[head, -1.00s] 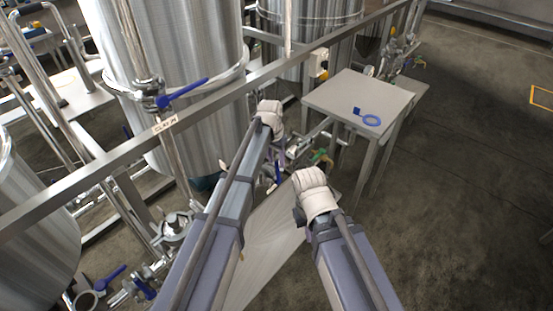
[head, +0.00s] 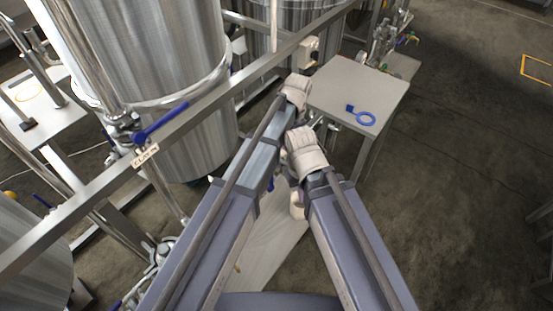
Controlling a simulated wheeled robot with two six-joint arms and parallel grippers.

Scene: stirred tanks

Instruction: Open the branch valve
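A valve with a long blue lever (head: 160,122) sits on a vertical pipe in front of the large steel tank, at the left. The lever slants up to the right. A small lettered tag (head: 146,156) is just below it. I cannot tell whether this is the branch valve. My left gripper (head: 297,91) is at the end of the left arm, right of the tank and beside the small table. My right gripper (head: 304,153) is just below it in the picture. Both are seen from behind, well right of the blue lever, with their fingers hidden.
A metal rail (head: 225,92) crosses in front of the tank (head: 150,50). The floor at right is clear.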

